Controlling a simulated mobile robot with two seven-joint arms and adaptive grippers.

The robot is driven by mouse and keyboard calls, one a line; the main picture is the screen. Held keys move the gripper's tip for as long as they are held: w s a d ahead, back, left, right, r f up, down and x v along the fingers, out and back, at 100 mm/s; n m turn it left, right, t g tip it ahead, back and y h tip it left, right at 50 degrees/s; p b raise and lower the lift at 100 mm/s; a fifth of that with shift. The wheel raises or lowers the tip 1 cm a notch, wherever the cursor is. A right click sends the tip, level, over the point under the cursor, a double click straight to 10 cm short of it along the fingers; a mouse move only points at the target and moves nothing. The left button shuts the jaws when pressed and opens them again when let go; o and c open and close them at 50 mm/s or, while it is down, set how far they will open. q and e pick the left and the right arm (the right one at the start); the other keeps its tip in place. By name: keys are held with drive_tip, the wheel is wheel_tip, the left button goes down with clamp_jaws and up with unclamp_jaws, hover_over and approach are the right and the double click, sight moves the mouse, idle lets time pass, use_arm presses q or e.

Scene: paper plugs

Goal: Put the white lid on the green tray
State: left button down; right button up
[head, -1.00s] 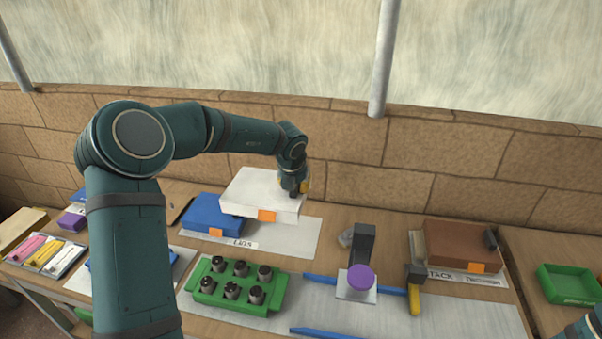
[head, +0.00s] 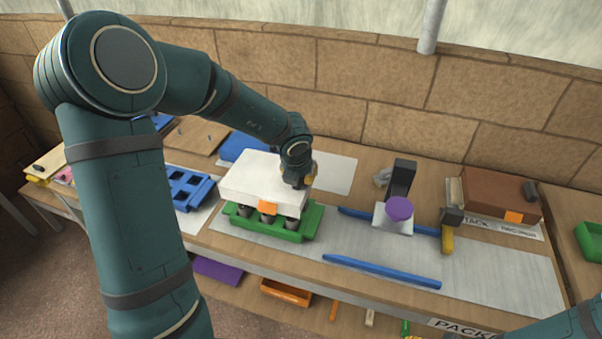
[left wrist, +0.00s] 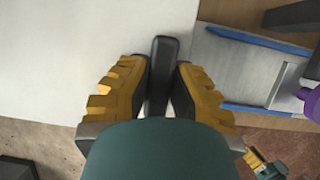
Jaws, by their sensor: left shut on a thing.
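The white lid (head: 262,178) has an orange tab on its front side. It is over the green tray (head: 305,222), which holds several dark and silver plugs. The lid covers the tray's middle, and the front plugs show below its edge. I cannot tell whether the lid rests on the plugs or hovers just above. My left gripper (head: 298,181) is at the lid's right end, shut on its dark handle (left wrist: 161,75). In the left wrist view, the lid (left wrist: 85,55) fills the upper left.
A blue lid (head: 240,147) lies behind, and a blue tray (head: 182,186) stands to the left. A brown box (head: 495,193) stands at the far right.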

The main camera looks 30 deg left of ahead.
sight(297, 189)
use_arm(q)
drive_tip(key=shift+r+p, duration=0.1)
drive_tip(key=shift+p, duration=0.25)
wheel_tip(297, 189, down, 6)
drive_tip(key=b, duration=0.4)
drive_tip(key=shift+f, duration=0.2)
drive_tip(key=shift+f+b, duration=1)
drive_tip(key=shift+f, duration=0.3)
drive_tip(key=shift+f+b, duration=0.4)
drive_tip(key=shift+f, duration=0.2)
drive_tip(key=c, duration=0.9)
unclamp_jaws()
drive_tip(key=shift+c, duration=0.2)
drive_tip(key=v, duration=1.2)
